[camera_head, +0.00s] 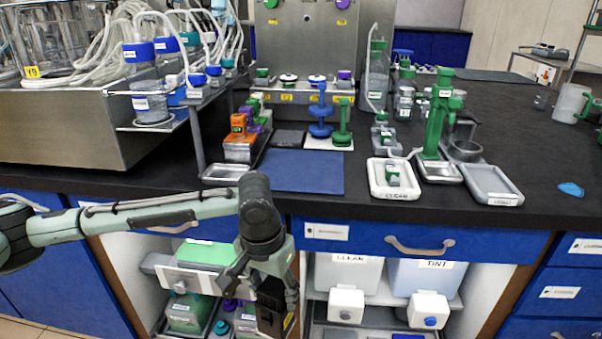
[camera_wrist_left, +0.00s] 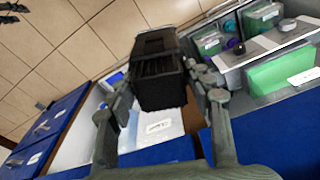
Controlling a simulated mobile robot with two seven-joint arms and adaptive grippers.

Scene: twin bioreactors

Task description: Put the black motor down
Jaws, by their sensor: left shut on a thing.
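The black motor (camera_wrist_left: 160,72) is held between the two fingers of my left gripper (camera_wrist_left: 158,90) in the left wrist view. In the head view, my left gripper (camera_head: 268,275) hangs in front of the open cabinet, below the bench top, and the black motor (camera_head: 272,312) points downward from its fingers. The motor's lower end is close to the bottom edge of the head view. It appears clear of the bench and shelves. My right gripper shows in neither view.
A blue mat (camera_head: 300,171) lies bare on the black bench top (camera_head: 480,205). Near it stand blue and green stands, a white tray (camera_head: 394,180) and a grey tray (camera_head: 490,186). Below are a blue drawer (camera_head: 420,241) and shelves with white containers (camera_head: 345,275).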

